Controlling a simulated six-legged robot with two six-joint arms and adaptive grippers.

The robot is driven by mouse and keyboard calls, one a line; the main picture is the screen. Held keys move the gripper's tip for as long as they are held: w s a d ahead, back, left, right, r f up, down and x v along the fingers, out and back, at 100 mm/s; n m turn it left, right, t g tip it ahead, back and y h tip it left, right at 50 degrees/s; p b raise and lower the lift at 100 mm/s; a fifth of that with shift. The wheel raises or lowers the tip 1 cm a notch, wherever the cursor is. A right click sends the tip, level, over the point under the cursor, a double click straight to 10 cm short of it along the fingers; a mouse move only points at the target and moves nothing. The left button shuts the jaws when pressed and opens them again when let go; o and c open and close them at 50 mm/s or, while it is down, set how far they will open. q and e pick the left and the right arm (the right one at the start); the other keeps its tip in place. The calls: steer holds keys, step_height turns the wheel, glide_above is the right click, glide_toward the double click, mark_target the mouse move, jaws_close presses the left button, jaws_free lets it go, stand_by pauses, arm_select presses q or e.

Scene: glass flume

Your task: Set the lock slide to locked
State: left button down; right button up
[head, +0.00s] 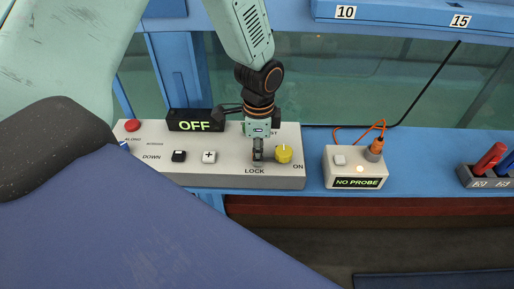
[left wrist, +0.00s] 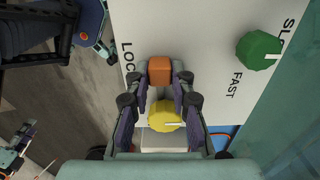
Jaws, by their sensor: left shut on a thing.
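The lock slide is an orange block (left wrist: 160,70) on the pale top of the control box (head: 225,174). It shows in the left wrist view between my left fingertips; in the head view my gripper mostly hides it. My left gripper (head: 258,153) points down onto the box just above the printed LOCK label (head: 255,171). In the left wrist view its fingertips (left wrist: 160,78) are shut on the orange block from both sides. I cannot tell which end of its travel the slide is at. My right gripper is not in view.
A yellow knob (head: 283,154) stands close right of my left gripper. A green knob (left wrist: 258,49) is near FAST. The OFF display (head: 196,120), a red button (head: 132,126) and keys are to the left. A NO PROBE box (head: 340,170) with an orange cable stands right.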

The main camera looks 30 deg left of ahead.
arm_select(q)
steer(key=shift+w+d, duration=0.1)
steer(key=c, duration=1.2)
jaws_free()
steer(key=shift+o, duration=0.2)
steer(key=shift+r, duration=0.1)
step_height(320, 180, up, 12)
steer(key=shift+s+a, duration=0.2)
